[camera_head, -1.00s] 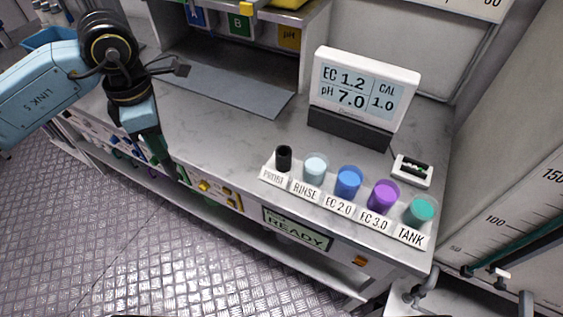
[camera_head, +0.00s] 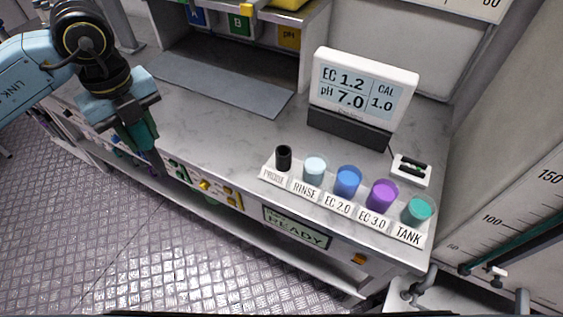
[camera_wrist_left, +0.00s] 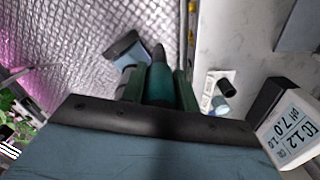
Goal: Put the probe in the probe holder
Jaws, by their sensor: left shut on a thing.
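The probe (camera_wrist_left: 160,82) is a teal body with a dark pointed tip, seen in the left wrist view between the two green fingers of my left gripper (camera_wrist_left: 157,88). The gripper is shut on it. In the head view my left gripper (camera_head: 148,150) hangs at the counter's front edge, left of the cups, pointing down. The probe is hard to tell apart from the fingers there. The probe holder (camera_head: 283,158) is a short black cylinder behind the PROBE label, at the left end of the row. It stands apart from the gripper and also shows in the left wrist view (camera_wrist_left: 228,88).
Right of the holder stand the RINSE cup (camera_head: 314,170), blue EC 2.0 cup (camera_head: 348,182), purple EC 3.0 cup (camera_head: 382,195) and teal TANK cup (camera_head: 417,210). The meter (camera_head: 362,90) stands behind them. The counter between gripper and holder (camera_head: 215,140) is clear.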

